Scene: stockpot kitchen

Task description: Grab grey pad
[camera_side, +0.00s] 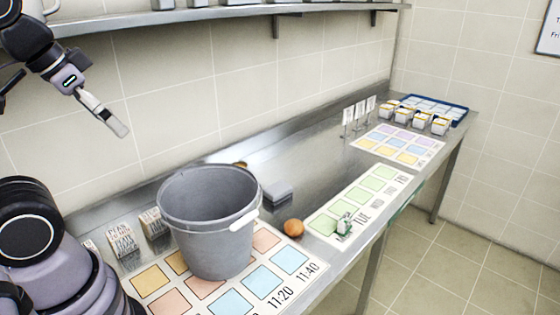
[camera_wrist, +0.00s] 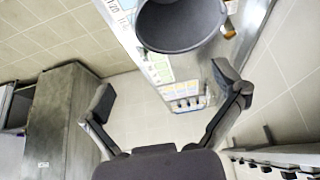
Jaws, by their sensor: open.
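A small flat grey block (camera_side: 279,192), which looks like the grey pad, lies on the steel counter (camera_side: 320,150) just right of and behind the big grey bucket (camera_side: 205,215). I cannot make the pad out in the wrist view, where the bucket (camera_wrist: 180,25) fills the top middle. My gripper (camera_side: 119,127) is raised in front of the tiled wall at upper left, well above the counter and far from the pad. In the wrist view my gripper (camera_wrist: 168,80) has its two fingers spread wide with nothing between them.
The bucket stands on a sheet of coloured squares (camera_side: 290,260). A brown round item (camera_side: 294,228) lies right of it. Small printed cards (camera_side: 121,238) stand at left. A green-squared strip (camera_side: 365,200) and white tubs (camera_side: 420,120) lie farther right. A shelf (camera_side: 230,14) runs above.

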